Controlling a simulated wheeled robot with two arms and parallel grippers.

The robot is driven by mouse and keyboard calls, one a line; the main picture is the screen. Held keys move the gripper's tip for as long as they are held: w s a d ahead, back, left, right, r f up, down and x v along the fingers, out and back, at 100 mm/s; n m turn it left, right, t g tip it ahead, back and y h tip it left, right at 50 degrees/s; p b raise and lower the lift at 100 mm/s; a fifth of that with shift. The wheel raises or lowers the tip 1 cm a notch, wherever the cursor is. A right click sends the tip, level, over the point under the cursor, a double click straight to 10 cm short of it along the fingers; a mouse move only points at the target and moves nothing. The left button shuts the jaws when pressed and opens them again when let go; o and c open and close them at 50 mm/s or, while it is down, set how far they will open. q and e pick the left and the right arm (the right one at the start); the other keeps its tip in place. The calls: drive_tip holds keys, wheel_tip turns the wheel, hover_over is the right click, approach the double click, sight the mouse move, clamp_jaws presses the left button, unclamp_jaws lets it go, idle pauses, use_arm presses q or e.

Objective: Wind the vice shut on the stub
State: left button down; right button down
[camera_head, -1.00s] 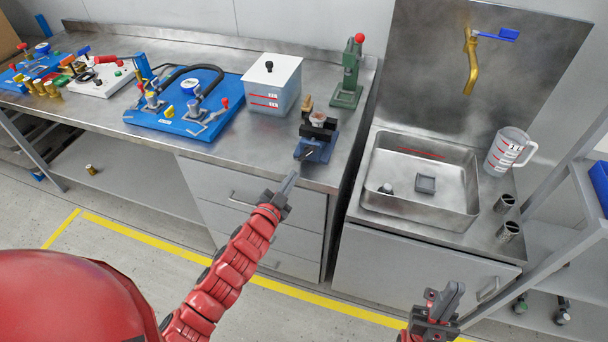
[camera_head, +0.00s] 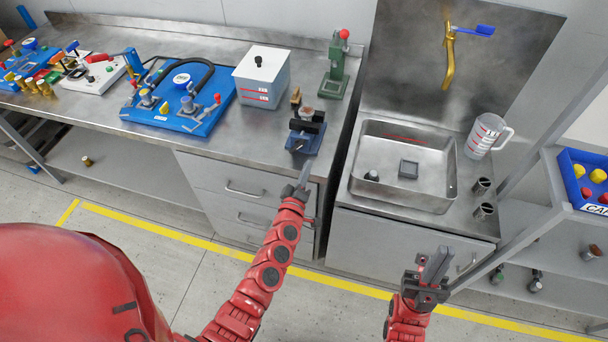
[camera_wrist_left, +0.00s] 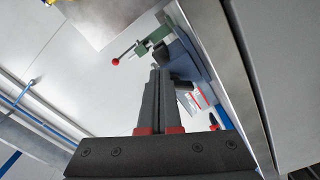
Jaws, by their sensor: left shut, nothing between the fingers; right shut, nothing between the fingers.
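The small vice (camera_head: 303,141) has a blue body and dark jaws and stands at the bench's front edge. A short pinkish-grey round piece, seemingly the stub (camera_head: 307,113), sits upright at the jaws; I cannot tell how tightly they meet it. My left gripper (camera_head: 304,174) is shut and empty, just in front of and below the vice, apart from it in the head view. In the left wrist view its closed fingers (camera_wrist_left: 157,85) hide part of the blue vice (camera_wrist_left: 192,58). My right gripper (camera_head: 438,262) is shut and empty, in front of the sink cabinet.
A white lidded tank (camera_head: 262,78) stands left of the vice, a green hand press (camera_head: 334,78) behind it. A blue pump board (camera_head: 178,97) lies further left. The sink (camera_head: 404,166) and a jug (camera_head: 484,137) are right. A blue bin (camera_head: 578,182) sits on the right rack.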

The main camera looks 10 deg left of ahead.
sight(297, 146)
use_arm(q)
drive_tip(key=shift+w+b, duration=0.55)
drive_tip(key=shift+w, duration=1.5)
drive_tip(key=shift+a, duration=0.55)
drive_tip(key=shift+f+b, duration=0.15)
drive_tip(key=shift+b, duration=0.3)
drive_tip(key=shift+a+f+b, duration=0.3)
drive_tip(key=shift+f+b, duration=0.35)
drive_tip(key=shift+b, duration=0.35)
drive_tip(key=shift+a+f+b, duration=0.35)
drive_tip(key=shift+f+b, duration=0.05)
drive_tip(key=shift+b, duration=0.45)
drive_tip(key=shift+a, duration=0.15)
drive_tip(key=shift+f, duration=0.15)
